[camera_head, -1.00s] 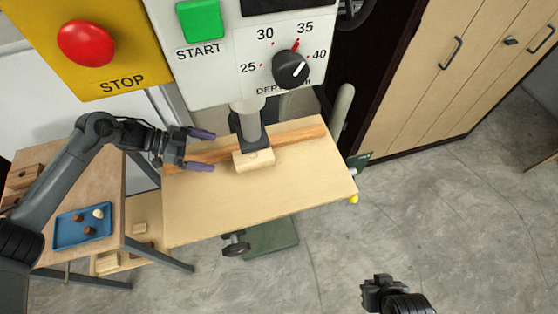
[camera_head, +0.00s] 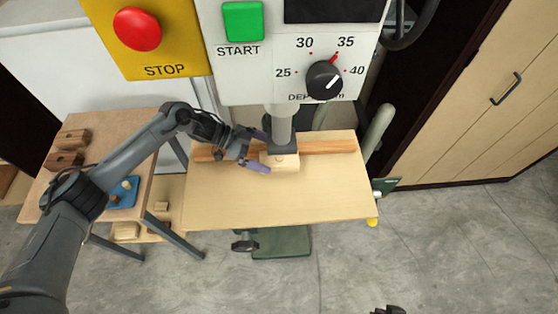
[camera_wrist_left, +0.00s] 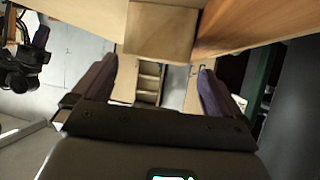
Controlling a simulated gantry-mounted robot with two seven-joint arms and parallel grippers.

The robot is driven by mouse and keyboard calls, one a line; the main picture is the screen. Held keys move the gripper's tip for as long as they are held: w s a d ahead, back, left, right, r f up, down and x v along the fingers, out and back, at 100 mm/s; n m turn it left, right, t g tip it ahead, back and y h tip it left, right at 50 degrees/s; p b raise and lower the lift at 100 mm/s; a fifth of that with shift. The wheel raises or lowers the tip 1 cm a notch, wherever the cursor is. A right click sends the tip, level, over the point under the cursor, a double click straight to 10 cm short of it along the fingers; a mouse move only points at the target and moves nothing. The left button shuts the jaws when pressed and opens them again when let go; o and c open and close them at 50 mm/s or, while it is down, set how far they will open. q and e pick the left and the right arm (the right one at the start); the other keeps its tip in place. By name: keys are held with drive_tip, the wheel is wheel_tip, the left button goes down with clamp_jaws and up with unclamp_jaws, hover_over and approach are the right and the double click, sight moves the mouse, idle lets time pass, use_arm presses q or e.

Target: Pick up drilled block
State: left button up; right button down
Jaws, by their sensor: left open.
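The drilled block (camera_head: 282,162) is a pale wooden block on the drill press table, under the dark chuck and against the orange-brown wooden fence. It also shows in the left wrist view (camera_wrist_left: 160,32), at the top centre beyond the fingers. My left gripper (camera_head: 262,151) is open, with its purple-grey fingers at the block's left side in the head view. Its two fingers stand wide apart in the left wrist view, with nothing between them. The hole in the block is hidden. Only a dark bit of my right gripper (camera_head: 389,310) shows at the bottom edge of the head view.
The fence (camera_head: 330,147) runs along the back of the table (camera_head: 280,210). The chuck (camera_head: 282,143) hangs low over the block. A side table (camera_head: 108,128) at left holds brown blocks (camera_head: 68,150) and a blue tray (camera_head: 125,200). The table's front is clear.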

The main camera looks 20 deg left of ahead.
sight(279, 162)
use_arm(q)
drive_tip(key=shift+x, duration=1.45)
drive_tip(key=c, duration=1.1)
drive_tip(key=shift+r, duration=0.1)
drive_tip(key=shift+c, duration=0.7)
drive_tip(key=shift+r, duration=0.15)
